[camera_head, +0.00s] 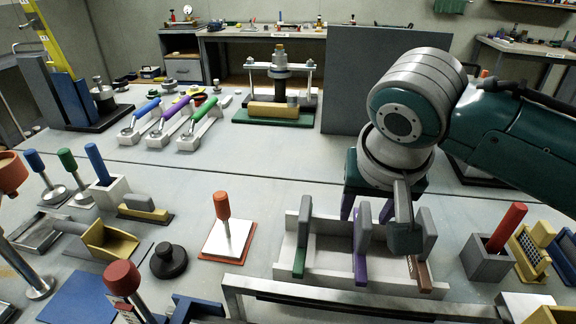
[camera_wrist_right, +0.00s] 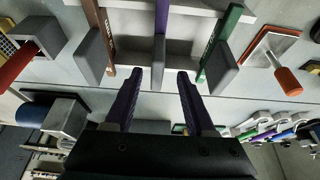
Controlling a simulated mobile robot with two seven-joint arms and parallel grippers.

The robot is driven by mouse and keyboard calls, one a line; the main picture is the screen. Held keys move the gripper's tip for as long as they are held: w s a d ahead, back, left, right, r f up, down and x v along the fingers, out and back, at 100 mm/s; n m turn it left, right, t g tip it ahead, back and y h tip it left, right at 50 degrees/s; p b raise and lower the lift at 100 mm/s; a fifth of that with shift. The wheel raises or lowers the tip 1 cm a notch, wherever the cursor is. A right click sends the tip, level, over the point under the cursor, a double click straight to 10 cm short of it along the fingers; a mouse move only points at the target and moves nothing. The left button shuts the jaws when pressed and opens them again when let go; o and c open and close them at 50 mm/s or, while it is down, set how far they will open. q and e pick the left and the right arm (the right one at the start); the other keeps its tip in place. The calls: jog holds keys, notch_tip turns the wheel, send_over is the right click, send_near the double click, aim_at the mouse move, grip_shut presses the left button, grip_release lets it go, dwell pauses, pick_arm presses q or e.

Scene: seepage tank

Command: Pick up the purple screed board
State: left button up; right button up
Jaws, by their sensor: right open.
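The purple screed board (camera_head: 360,262) stands on edge in the middle of a light grey rack (camera_head: 330,262), with a grey grip block (camera_head: 362,228) on it. It also shows in the right wrist view (camera_wrist_right: 161,18), with its grey block (camera_wrist_right: 158,62) lying in line with the gap between my fingers. A green board (camera_head: 300,258) stands to its left and a brown board (camera_head: 423,273) to its right in the head view. My right gripper (camera_head: 367,212) has dark purple fingers (camera_wrist_right: 158,76). It is open and empty, close to the purple board's block; contact is not visible. My left gripper is not in view.
An orange-handled float (camera_head: 220,230) lies left of the rack, and a grey holder with a red handle (camera_head: 500,235) stands to its right. A metal bar (camera_head: 330,297) runs in front of it. Three coloured-handled trowels (camera_head: 170,125) lie farther back. Bare tabletop lies behind the rack.

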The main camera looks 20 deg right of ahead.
jog(key=x, duration=0.3)
jog(key=b+x, duration=0.1)
jog(key=x, duration=0.2)
jog(key=shift+d+r, duration=0.1)
jog(key=shift+d, duration=0.15)
grip_shut()
dwell(1.2)
